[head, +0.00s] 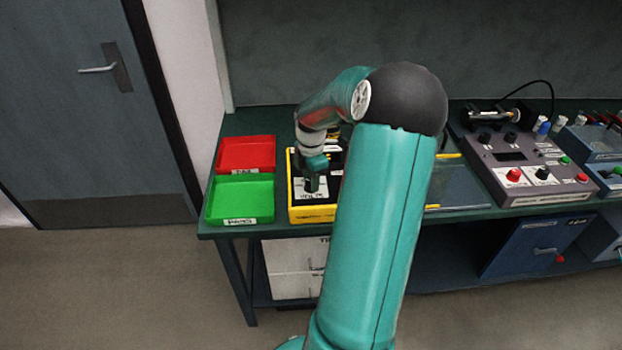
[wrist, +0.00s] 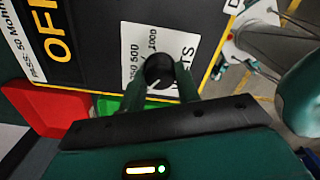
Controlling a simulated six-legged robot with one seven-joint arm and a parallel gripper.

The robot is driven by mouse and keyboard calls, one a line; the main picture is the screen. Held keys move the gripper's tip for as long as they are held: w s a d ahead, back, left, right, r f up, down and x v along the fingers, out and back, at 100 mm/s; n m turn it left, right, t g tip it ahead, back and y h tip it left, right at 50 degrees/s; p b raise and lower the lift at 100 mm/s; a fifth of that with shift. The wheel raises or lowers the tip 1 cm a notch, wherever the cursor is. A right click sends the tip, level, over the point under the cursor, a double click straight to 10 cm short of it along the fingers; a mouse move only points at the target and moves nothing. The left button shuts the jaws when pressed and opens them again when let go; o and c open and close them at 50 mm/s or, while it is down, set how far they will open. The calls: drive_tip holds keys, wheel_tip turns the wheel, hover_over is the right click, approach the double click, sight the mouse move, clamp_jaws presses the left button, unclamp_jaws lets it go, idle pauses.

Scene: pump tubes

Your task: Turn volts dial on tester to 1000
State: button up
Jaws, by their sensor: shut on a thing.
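The tester (head: 312,214) is a yellow-edged box with a black top on the green bench. It also fills the upper part of the wrist view (wrist: 92,62). Its volts dial (wrist: 159,70) is a round black knob with a pale pointer line, set on a white label (wrist: 150,38). The label shows 250, 500 and 1000 and part of the word VOLTS. My gripper (wrist: 161,84) is shut on the dial, with a dark green finger on each side.
A red tray (head: 246,139) and a green tray (head: 212,213) lie left of the tester. A grey control panel (head: 500,165) with buttons stands at the right of the bench. My arm hides part of the bench between. A grey door is at far left.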

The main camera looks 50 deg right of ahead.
drive_tip(key=m, duration=1)
drive_tip(key=shift+m, duration=0.4)
drive_tip(key=m, duration=0.3)
drive_tip(key=shift+m, duration=0.3)
drive_tip(key=m, duration=0.5)
drive_tip(key=shift+m, duration=0.3)
drive_tip(key=m, duration=0.4)
drive_tip(key=shift+m, duration=0.4)
drive_tip(key=o, duration=1)
